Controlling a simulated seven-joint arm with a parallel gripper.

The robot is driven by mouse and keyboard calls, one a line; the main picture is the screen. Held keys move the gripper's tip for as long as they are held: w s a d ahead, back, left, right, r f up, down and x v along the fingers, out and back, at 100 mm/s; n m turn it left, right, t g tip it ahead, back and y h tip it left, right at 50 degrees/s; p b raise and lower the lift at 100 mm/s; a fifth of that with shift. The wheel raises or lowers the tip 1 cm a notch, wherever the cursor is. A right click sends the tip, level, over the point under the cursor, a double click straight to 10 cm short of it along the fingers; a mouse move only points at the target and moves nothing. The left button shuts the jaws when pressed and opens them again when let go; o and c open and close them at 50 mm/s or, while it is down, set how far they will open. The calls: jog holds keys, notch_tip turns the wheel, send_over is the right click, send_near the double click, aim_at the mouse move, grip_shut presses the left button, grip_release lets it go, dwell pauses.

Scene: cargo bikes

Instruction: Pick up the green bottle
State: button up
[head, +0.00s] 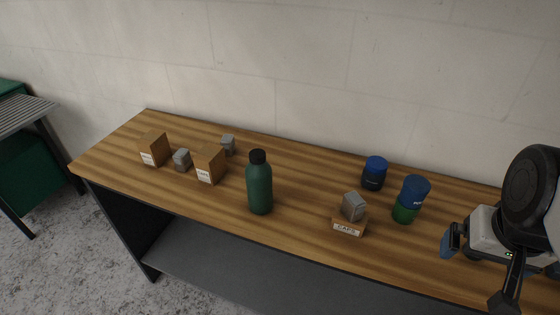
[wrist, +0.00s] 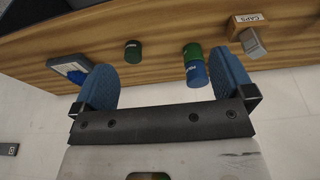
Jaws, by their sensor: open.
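The green bottle (head: 259,189) has a black cap and stands upright near the middle of the wooden bench in the head view. It is not seen in the wrist view. My gripper (head: 452,240) is at the right end of the bench in the head view, well to the right of the bottle. In the wrist view my gripper (wrist: 165,78) shows two blue fingers spread wide apart with nothing between them.
Between bottle and gripper stand a CAPS box (head: 347,227) with a grey block (head: 353,206), a dark blue jar (head: 374,174) and a blue-green can (head: 410,199). Cardboard boxes (head: 210,163) and grey blocks (head: 182,160) are left of the bottle. A wall runs behind.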

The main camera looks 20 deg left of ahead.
jog(key=m+g+y, duration=0.4)
jog(key=m+y, duration=1)
jog(key=m, duration=0.3)
send_near(270, 171)
jog(key=x, duration=0.5)
jog(key=shift+s+a, duration=0.15)
jog(key=shift+a, duration=0.15)
jog(key=shift+x, duration=1.25)
jog(key=shift+w+x, duration=0.1)
jog(key=shift+x, duration=1.2)
jog(key=shift+w+x, duration=0.15)
jog(key=shift+x, duration=1.15)
